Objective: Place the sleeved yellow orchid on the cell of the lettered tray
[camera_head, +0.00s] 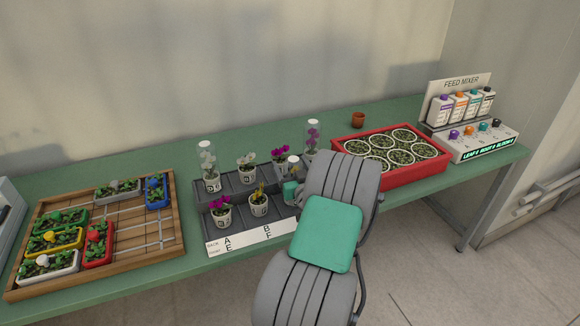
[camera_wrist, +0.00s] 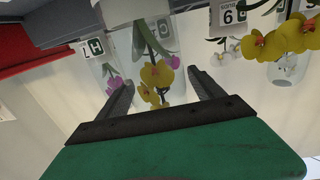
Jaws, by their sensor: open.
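The sleeved yellow orchid (camera_wrist: 155,75) stands between my finger tips in the wrist view, inside a clear sleeve; the fingers are apart on either side of it. My gripper (camera_wrist: 163,88) is open.
On the tray stand a sleeved white orchid (camera_head: 209,165), an unsleeved yellow one (camera_head: 258,201), magenta ones (camera_head: 223,210) and a sleeved purple one (camera_head: 312,135). A red crate of pots (camera_head: 425,172) is right, a wooden tray (camera_head: 150,255) left. A feed mixer (camera_head: 470,140) stands far right.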

